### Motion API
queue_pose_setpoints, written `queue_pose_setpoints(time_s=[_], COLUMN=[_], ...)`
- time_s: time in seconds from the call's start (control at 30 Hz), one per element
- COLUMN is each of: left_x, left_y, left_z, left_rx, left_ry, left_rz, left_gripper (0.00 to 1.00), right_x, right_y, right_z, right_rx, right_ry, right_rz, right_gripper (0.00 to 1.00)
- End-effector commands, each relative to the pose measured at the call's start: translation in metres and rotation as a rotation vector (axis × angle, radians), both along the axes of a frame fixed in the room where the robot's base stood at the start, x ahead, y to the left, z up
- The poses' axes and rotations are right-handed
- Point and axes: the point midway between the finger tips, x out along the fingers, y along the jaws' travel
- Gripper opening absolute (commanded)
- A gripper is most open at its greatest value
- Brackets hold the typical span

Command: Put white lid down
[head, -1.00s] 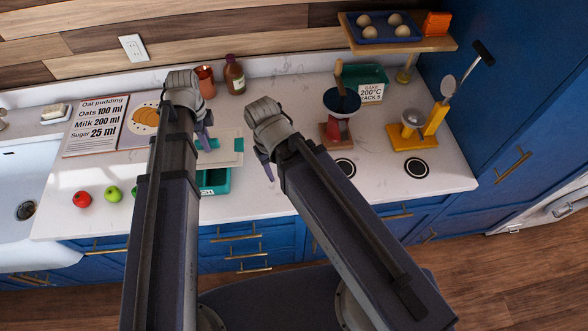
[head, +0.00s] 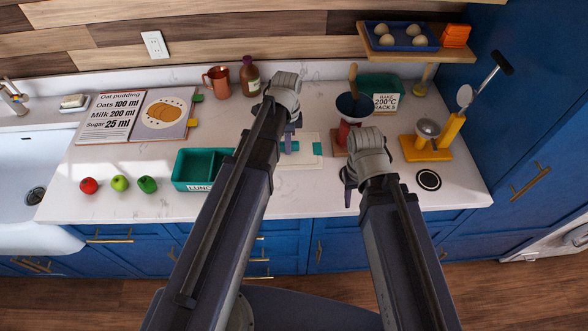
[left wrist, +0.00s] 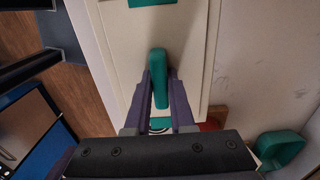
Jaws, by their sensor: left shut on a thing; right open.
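The white lid (head: 306,162) is a flat pale panel with teal strips and a teal handle. It is over the counter right of the teal lunch box (head: 180,171), which is open on top. My left gripper (head: 290,140) is shut on the lid's teal handle (left wrist: 159,78), seen upright between the fingers in the left wrist view, with the lid (left wrist: 115,60) beyond. I cannot tell whether the lid touches the counter. My right gripper (head: 348,188) is open and empty near the counter's front, right of the lid.
A red-based scale with a dark bowl (head: 352,107) stands right of the lid, before a teal bin (head: 384,86). A yellow stand (head: 425,148) is farther right. Copper mug (head: 218,81) and brown bottle (head: 250,78) stand behind. Fruit (head: 120,183) and an open book (head: 130,117) are left.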

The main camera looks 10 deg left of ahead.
Motion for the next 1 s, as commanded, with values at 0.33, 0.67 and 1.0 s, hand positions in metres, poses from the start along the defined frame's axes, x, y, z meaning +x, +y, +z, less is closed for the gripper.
queue_pose_setpoints(time_s=[0.33, 0.67, 1.0], left_x=[0.000, 0.000, 0.000], left_y=[0.000, 0.000, 0.000], left_z=[-0.050, -0.062, -0.098], left_rx=[0.000, 0.000, 0.000], left_ry=[0.000, 0.000, 0.000], left_rz=[-0.002, -0.002, -0.002], left_gripper=[0.00, 0.00, 0.00], right_x=[0.000, 0.000, 0.000], right_y=[0.000, 0.000, 0.000], right_z=[-0.050, -0.062, -0.098], right_rx=[-0.001, -0.001, -0.001], right_ry=[0.000, 0.000, 0.000], right_rz=[0.004, 0.003, 0.002], right_gripper=[0.50, 0.50, 0.50])
